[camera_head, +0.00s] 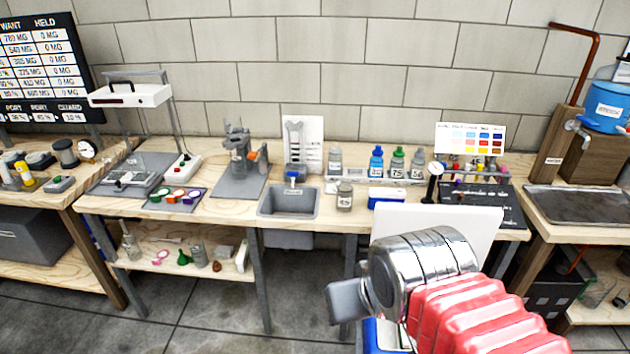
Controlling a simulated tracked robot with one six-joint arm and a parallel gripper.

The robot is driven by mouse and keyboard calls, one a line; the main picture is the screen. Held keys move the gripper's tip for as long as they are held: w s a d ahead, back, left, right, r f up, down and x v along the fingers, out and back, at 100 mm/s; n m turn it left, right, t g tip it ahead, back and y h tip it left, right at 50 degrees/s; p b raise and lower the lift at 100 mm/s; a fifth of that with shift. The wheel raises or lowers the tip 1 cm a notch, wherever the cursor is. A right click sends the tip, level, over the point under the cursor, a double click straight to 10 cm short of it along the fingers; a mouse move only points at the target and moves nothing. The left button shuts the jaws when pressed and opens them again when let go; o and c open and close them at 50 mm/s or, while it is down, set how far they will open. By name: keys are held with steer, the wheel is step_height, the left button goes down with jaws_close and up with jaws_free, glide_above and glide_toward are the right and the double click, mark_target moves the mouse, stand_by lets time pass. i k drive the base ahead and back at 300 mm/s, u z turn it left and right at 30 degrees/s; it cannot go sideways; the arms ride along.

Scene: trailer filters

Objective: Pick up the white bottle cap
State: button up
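I cannot single out the white bottle cap for certain. A small bottle with a pale top (345,193) stands on the bench's front edge, right of the sink. Behind it is a row with a pale-topped grey bottle (335,160), a blue bottle (376,163), a green-topped bottle (397,163) and another grey bottle (418,164). Small coloured round pieces lie on a dark mat (158,205) at the left. My gripper (349,300) is low in front of the bench, apart from these things; its fingertips are mostly hidden and no held object shows.
A sink (288,203) is set into the wooden bench (225,212). A grey stand (238,170) is left of it. A white panel (485,225) stands behind my arm.

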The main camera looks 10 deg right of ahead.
mark_target(345, 190)
steer(key=u, duration=0.35)
steer(key=i, duration=1.7)
steer(key=z, duration=0.05)
